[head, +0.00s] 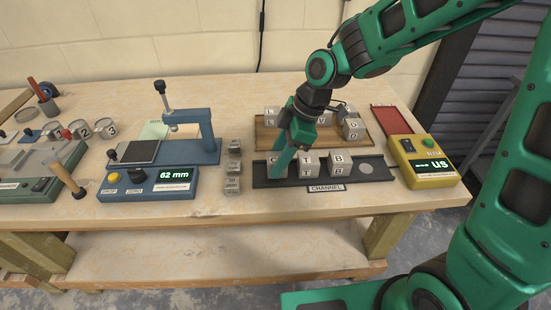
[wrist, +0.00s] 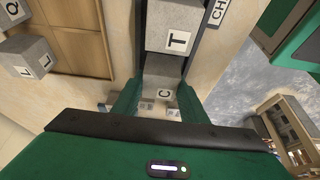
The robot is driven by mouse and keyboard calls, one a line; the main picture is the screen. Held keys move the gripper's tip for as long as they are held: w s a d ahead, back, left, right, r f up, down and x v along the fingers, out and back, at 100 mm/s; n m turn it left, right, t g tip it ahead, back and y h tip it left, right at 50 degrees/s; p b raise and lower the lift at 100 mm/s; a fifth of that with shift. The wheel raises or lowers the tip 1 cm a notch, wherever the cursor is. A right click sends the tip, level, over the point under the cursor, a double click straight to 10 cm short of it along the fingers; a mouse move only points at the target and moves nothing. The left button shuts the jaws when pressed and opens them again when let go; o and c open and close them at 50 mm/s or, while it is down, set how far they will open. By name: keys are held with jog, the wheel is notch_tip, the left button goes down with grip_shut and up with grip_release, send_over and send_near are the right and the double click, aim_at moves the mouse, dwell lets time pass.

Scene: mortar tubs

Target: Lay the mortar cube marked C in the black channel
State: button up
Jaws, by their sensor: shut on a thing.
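The black channel (head: 262,182) lies near the table's front edge, labelled CHANNEL. Grey cubes marked T (head: 308,163) and B (head: 338,163) stand in it, side by side with a small gap. A pale round spot shows at its right end. My gripper (head: 279,168) points down at the channel's left end, shut on the cube marked C (head: 272,159), which it partly hides. In the wrist view cube C (wrist: 160,88) is between my fingers (wrist: 157,100), beside cube T (wrist: 176,28). I cannot tell whether C rests on the channel floor.
A wooden tray (head: 322,142) with several lettered cubes stands behind the channel. A yellow box (head: 430,172) reading US is at right, near a red tray (head: 389,119). A blue gauge (head: 150,185) reading 62 mm and small metal blocks (head: 233,168) are at left.

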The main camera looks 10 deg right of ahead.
jog(key=shift+f, duration=0.2)
jog(key=o, duration=1.2)
jog(key=shift+f, duration=0.1)
jog(key=shift+o, duration=0.2)
jog(key=v, duration=1.2)
